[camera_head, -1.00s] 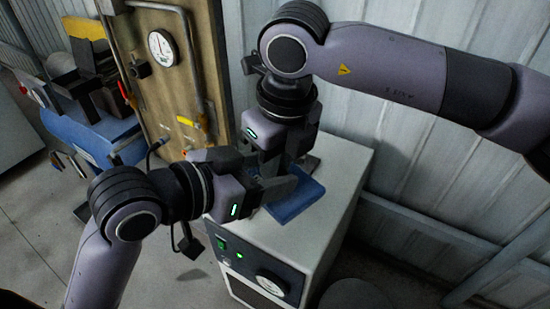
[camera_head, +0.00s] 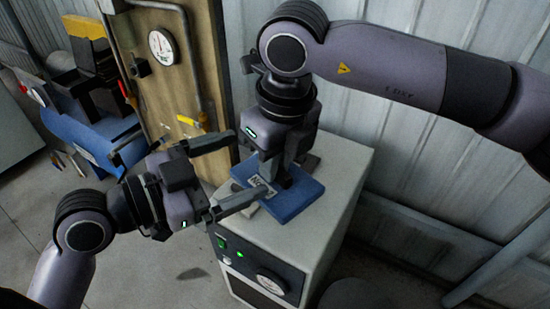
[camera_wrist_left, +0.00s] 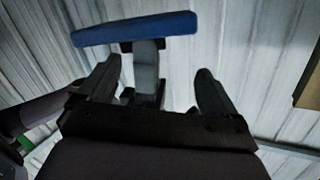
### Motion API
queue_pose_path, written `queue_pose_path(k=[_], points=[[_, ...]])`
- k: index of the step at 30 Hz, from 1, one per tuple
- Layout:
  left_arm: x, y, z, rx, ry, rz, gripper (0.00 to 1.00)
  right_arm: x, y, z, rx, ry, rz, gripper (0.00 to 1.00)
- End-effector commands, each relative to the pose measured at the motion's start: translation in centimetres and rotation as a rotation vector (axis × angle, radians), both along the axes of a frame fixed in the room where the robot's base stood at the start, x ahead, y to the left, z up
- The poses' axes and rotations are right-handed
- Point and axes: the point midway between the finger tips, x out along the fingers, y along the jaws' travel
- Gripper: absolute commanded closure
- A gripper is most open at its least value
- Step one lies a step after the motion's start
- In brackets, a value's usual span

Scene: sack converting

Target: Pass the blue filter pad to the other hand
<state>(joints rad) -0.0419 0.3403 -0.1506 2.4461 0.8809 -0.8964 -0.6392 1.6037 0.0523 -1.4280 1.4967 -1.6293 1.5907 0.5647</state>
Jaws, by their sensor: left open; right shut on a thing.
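The blue filter pad (camera_head: 298,203) is a flat blue slab with a white printed label, over the top of the pale cabinet in the head view. My right gripper (camera_head: 272,176) comes down from above and is shut on the pad. My left gripper (camera_head: 238,170) is open and empty to the left, its fingers spread and pointing towards the pad. In the left wrist view the pad (camera_wrist_left: 135,28) shows edge-on beyond my open left fingers (camera_wrist_left: 158,82), with the right gripper's fingers between them. I cannot tell whether the pad touches the cabinet.
The pale cabinet (camera_head: 338,190) with a dial and green lights on its front stands below both grippers. A wooden panel (camera_head: 172,90) with a gauge and pipes is behind at left. A blue machine (camera_head: 92,135) stands further left. A corrugated wall (camera_head: 400,140) closes the right side.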

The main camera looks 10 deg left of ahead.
Motion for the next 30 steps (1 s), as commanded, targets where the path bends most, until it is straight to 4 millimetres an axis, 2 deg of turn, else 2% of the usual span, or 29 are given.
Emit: queue_pose_path(k=[7,8,11,17,20,24,27,30], points=[[-0.3,4.6,0.7,0.022,-0.204,0.060,0.08,0.0,0.0,0.0,0.000,0.000,0.000,1.00],[-0.2,5.3,0.4,0.023,-0.215,0.079,0.08,0.0,0.0,0.0,0.000,0.000,0.000,1.00],[0.6,6.9,-2.2,0.017,-0.163,0.162,0.08,0.0,0.0,0.0,0.000,0.000,0.000,1.00],[1.5,8.5,-9.2,-0.007,0.038,0.310,0.08,0.0,0.0,0.0,0.000,0.000,0.000,1.00],[1.1,9.2,-13.8,-0.016,0.160,0.394,0.08,0.0,0.0,0.0,0.000,0.000,0.000,1.00],[-0.9,9.9,-21.0,-0.022,0.333,0.519,0.08,0.0,0.0,0.0,0.000,0.000,0.000,1.00],[-3.1,10.0,-25.5,-0.020,0.436,0.594,0.08,0.0,0.0,0.0,0.000,0.000,0.000,1.00],[-5.3,9.7,-29.0,-0.016,0.513,0.647,0.08,0.0,0.0,0.0,0.000,0.000,0.000,1.00]])
